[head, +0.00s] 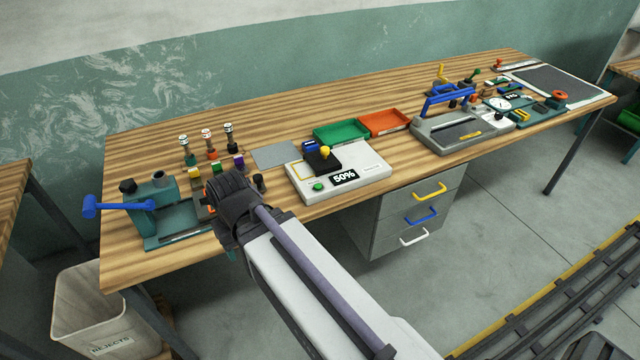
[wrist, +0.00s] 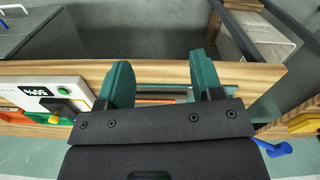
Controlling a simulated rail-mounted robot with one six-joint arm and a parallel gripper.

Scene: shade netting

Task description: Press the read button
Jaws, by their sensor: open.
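A white reader box (head: 372,172) with a "50%" display (head: 344,177) lies near the front edge of the bench. A green round button (head: 318,187) is on its front left corner, left of the display. A black block with a yellow knob (head: 324,153) is on the box. In the wrist view the box (wrist: 30,98) and green button (wrist: 64,90) are at the left, beside my gripper (wrist: 160,75). My gripper's teal fingers are apart and empty, over the bench's front edge. In the head view my gripper (head: 222,236) is left of the box, partly hidden by my wrist.
A teal fixture with a blue lever (head: 105,206) stands left of my gripper. Small posts (head: 207,143) and a grey plate (head: 274,154) lie behind. Green (head: 342,129) and orange (head: 384,122) trays sit behind the box. Drawers (head: 418,207) are under the bench.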

